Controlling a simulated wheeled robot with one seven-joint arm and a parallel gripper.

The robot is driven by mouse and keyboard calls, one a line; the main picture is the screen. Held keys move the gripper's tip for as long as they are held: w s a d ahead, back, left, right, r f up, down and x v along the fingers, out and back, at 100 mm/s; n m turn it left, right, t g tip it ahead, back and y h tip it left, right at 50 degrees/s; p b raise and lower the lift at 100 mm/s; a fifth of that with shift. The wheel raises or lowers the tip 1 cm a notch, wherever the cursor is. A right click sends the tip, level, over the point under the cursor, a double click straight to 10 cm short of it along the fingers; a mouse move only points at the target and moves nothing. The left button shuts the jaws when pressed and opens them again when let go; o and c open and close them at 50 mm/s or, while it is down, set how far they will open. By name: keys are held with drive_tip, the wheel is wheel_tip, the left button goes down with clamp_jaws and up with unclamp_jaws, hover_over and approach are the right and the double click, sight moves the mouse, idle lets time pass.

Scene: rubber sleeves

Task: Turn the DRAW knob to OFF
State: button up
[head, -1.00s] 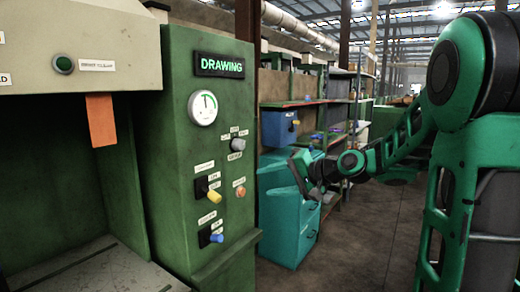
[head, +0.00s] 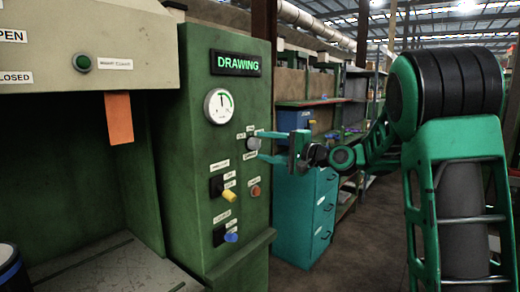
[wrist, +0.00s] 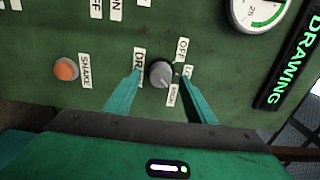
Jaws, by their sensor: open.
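The DRAW knob (head: 253,143) is a grey round knob on the green panel, below and right of the gauge. In the wrist view the knob (wrist: 161,73) sits between my fingertips, with labels around it; one reads OFF (wrist: 182,49), and the DRAW label (wrist: 138,68) is partly covered by a finger. I cannot tell exactly where the knob points. My gripper (head: 262,146) is open, its two teal fingers reaching toward the panel on either side of the knob. In the wrist view my gripper (wrist: 158,78) shows no clear contact with the knob.
An orange button (wrist: 66,69) labelled SHAKE is beside the knob. Yellow (head: 229,196) and blue (head: 231,238) lever handles stick out lower on the panel. A gauge (head: 219,106) and DRAWING sign (head: 236,64) are above. A teal cabinet (head: 305,215) stands behind to the right.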

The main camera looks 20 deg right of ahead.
drive_tip(key=shift+x, duration=1.05)
drive_tip(key=c, duration=1)
drive_tip(key=shift+c, duration=0.2)
